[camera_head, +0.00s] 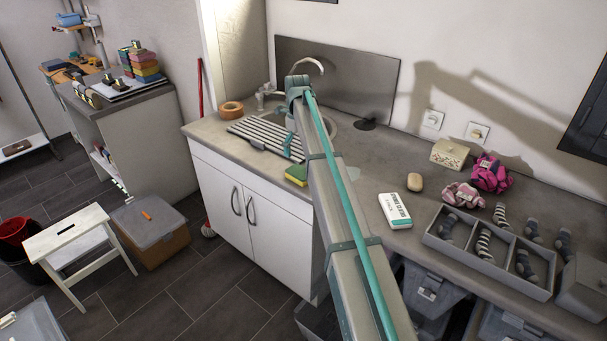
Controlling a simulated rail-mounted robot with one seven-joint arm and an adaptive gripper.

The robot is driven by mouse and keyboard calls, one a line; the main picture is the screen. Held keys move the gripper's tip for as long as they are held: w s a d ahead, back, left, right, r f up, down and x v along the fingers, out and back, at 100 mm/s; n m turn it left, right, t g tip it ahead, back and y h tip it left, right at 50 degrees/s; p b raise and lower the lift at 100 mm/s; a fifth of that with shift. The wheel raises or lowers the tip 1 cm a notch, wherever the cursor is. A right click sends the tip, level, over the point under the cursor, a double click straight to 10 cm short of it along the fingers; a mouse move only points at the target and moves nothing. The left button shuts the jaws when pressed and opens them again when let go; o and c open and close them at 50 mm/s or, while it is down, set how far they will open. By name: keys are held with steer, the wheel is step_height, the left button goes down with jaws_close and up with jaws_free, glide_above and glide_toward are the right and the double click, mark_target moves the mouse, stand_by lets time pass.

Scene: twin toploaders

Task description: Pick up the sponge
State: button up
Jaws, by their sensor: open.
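The sponge (296,174), yellow with a green layer, lies on the grey counter near its front edge, just right of the ribbed drying rack. My arm crosses the view from the bottom to above the sink and partly hides the sponge's right side. My gripper (291,147) shows small and partly hidden behind my arm, over the right end of the rack. It is open, just beyond the sponge in the picture and apart from it. I see nothing held in it.
The drying rack (262,133), an orange tape roll (231,109) and the tap (306,67) lie around the sink. Right of my arm are a white box (395,210), a tan oval item (415,183) and a grey divided tray (461,253) of socks. The counter between has free room.

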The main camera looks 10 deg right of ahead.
steer(key=p, duration=0.2)
glide_above(300, 172)
steer(key=f, duration=0.5)
steer(key=shift+w+a+f, duration=0.1)
steer(key=shift+w+f, duration=0.15)
steer(key=shift+f, duration=0.1)
steer(key=shift+s+f+p, duration=0.1)
steer(key=shift+f+p, duration=0.2)
steer(key=shift+f, duration=0.4)
steer(key=shift+f+p, duration=0.75)
steer(key=shift+f, duration=1.2)
steer(key=shift+c, duration=0.3)
steer(key=c, duration=0.7)
